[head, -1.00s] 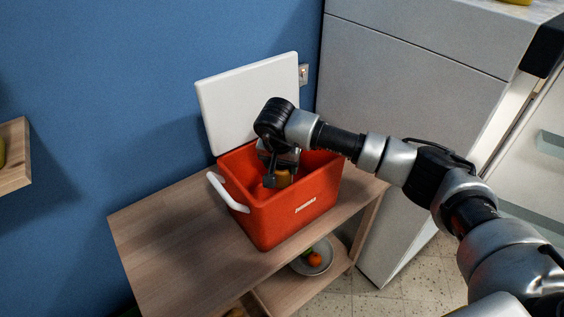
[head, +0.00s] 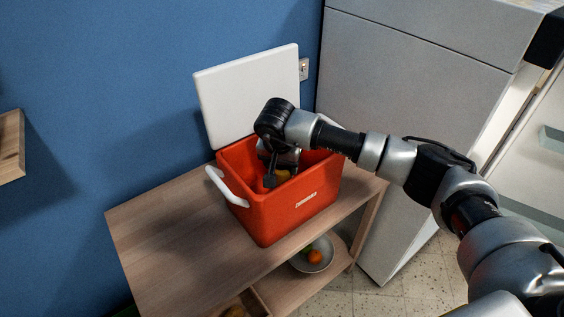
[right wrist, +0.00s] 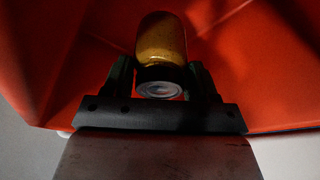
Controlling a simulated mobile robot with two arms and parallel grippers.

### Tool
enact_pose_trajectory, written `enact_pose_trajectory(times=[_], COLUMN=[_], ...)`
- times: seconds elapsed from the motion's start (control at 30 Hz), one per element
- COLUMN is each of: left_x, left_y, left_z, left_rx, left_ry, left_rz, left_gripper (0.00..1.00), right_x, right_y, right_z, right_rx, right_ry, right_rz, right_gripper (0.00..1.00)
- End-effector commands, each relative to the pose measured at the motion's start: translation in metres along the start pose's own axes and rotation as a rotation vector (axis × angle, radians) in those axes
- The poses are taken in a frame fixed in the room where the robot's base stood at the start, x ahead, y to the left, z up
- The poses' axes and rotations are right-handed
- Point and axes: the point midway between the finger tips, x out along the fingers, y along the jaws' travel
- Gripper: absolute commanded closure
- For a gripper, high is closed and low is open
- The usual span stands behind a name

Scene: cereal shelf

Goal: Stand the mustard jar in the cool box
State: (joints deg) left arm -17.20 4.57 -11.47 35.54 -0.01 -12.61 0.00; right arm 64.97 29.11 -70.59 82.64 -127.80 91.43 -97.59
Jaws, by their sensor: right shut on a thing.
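The red cool box (head: 290,211) stands on the wooden shelf unit with its white lid open against the wall. My right gripper (head: 275,179) reaches down inside the box and is shut on the mustard jar (head: 283,175), of which only a small yellow part shows in the head view. In the right wrist view the yellow-brown jar (right wrist: 162,42) with its dark lid end sits between the fingers (right wrist: 162,84), surrounded by the red box walls (right wrist: 255,60). Whether the jar touches the box floor I cannot tell. My left gripper is not in view.
The open white lid (head: 248,95) stands behind the box. A white handle (head: 226,187) sticks out at its left. The wooden top (head: 180,235) is clear to the left. A bowl (head: 314,257) with fruit sits on the lower shelf. A grey fridge (head: 410,90) stands at right.

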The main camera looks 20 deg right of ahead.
Motion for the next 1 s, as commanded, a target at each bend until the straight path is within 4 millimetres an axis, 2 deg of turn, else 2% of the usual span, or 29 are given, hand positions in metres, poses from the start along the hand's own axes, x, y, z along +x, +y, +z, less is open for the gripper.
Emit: enact_pose_trajectory(times=[0.17, 0.2, 0.37, 0.4, 0.73, 0.87, 1.0], left_x=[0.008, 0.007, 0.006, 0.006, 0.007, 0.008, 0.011], left_y=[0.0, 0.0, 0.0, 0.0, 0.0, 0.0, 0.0], left_z=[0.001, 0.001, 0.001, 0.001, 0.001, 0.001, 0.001], left_rx=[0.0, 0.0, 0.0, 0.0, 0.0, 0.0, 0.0], left_ry=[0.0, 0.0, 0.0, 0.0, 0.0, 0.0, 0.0], left_rz=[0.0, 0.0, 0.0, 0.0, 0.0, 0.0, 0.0], left_gripper=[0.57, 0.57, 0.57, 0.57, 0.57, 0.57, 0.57], right_x=[0.009, 0.007, 0.007, 0.007, 0.002, -0.017, -0.046], right_y=[0.0, 0.0, 0.0, 0.0, 0.0, -0.001, 0.0], right_z=[0.002, 0.002, 0.002, 0.002, 0.002, 0.001, 0.001], right_rx=[0.0, 0.001, 0.0, 0.0, 0.0, -0.001, -0.001], right_ry=[0.001, 0.001, 0.0, 0.0, 0.0, 0.003, 0.003], right_rz=[0.0, -0.001, 0.0, 0.0, 0.0, -0.003, -0.003], right_gripper=[0.73, 0.39, 0.14, 0.12, 0.12, 0.12, 0.12])
